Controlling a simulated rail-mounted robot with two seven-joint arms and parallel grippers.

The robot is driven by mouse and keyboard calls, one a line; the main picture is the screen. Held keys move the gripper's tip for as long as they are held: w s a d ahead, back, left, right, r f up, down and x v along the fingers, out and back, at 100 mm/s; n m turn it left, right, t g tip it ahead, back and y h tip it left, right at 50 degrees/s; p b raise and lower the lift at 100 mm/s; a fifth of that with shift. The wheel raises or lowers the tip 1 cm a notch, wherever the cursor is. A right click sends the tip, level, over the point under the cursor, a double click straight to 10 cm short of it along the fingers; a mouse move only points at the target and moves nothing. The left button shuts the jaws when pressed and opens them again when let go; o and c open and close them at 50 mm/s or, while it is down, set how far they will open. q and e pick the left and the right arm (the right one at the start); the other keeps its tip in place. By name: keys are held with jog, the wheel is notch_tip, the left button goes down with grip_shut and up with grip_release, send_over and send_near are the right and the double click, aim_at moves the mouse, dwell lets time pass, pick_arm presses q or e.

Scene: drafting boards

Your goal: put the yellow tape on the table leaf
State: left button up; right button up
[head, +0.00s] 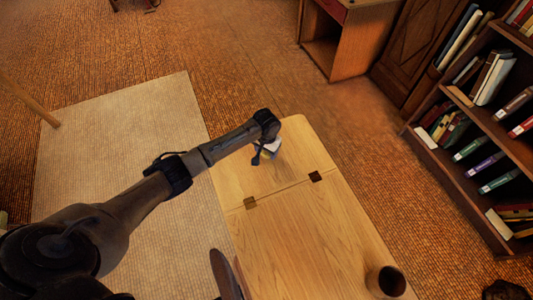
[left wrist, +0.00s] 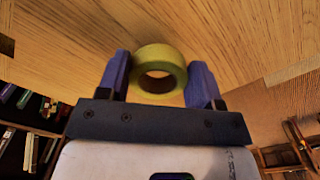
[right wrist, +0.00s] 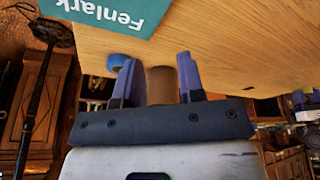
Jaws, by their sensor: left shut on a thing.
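The yellow tape (left wrist: 160,57) is a ring between the two blue-purple fingers of my left gripper (left wrist: 160,80), which is shut on it. In the head view my left gripper (head: 265,155) is over the table leaf (head: 300,150), the pale wooden part beyond two dark hinges. I cannot tell whether the tape touches the leaf. In the right wrist view my right gripper (right wrist: 157,80) has its fingers apart with a brown cylinder (right wrist: 162,86) between or behind them; I cannot tell whether they grip it. The right gripper is outside the head view.
The main tabletop (head: 300,235) lies nearer than the hinges and bears a brown cup (head: 388,281) at its right. A teal book marked Fenlark (right wrist: 105,14) and a blue roll (right wrist: 117,62) show in the right wrist view. A bookshelf (head: 480,135) stands at the right.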

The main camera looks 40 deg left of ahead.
pick_arm(q)
notch_tip(320, 180, down, 2)
jog(key=shift+f, duration=0.1)
pick_arm(e)
jog(key=shift+f, duration=0.45)
jog(key=shift+d, duration=0.15)
pick_arm(q)
jog(key=shift+f, duration=0.1)
jog(key=o, duration=0.9)
